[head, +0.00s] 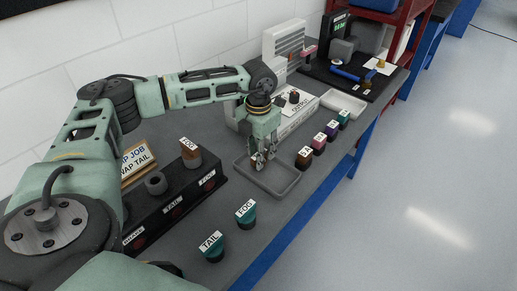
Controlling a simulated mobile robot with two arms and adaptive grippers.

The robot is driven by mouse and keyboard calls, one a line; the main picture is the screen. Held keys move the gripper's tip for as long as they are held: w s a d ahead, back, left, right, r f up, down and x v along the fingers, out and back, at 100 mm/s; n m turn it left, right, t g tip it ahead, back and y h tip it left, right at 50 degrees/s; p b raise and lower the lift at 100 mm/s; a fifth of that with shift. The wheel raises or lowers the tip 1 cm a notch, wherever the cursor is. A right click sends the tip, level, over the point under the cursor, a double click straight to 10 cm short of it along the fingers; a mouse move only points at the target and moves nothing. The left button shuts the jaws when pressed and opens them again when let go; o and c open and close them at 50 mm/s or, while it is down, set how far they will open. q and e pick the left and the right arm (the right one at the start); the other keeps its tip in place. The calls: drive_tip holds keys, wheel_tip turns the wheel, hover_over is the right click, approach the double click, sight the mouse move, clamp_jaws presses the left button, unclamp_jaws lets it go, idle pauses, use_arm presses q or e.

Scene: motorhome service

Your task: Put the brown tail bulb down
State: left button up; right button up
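My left gripper (265,160) points down into a shallow grey tray (286,190) on the workbench. A small brown thing, probably the brown tail bulb (254,161), shows at the left side of its fingertips, low in the tray. The fingers cover most of it. I cannot tell whether they grip it or whether it touches the tray floor. No label on it can be read. My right gripper is not in view.
A black lamp holder (145,222) has a brown FOG bulb (190,156) and an empty-looking socket ring (156,183). Teal TAIL (212,247) and FOG (246,215) bulbs stand near the front edge. Several labelled bulbs (319,144) stand right of the tray, before another tray (343,103).

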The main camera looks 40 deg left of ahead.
use_arm(q)
drive_tip(key=shift+r, duration=0.3)
drive_tip(key=shift+w+r, duration=0.1)
drive_tip(key=shift+r, duration=0.2)
wheel_tip(320, 180, up, 11)
drive_tip(key=b, duration=0.3)
drive_tip(key=shift+r, duration=0.15)
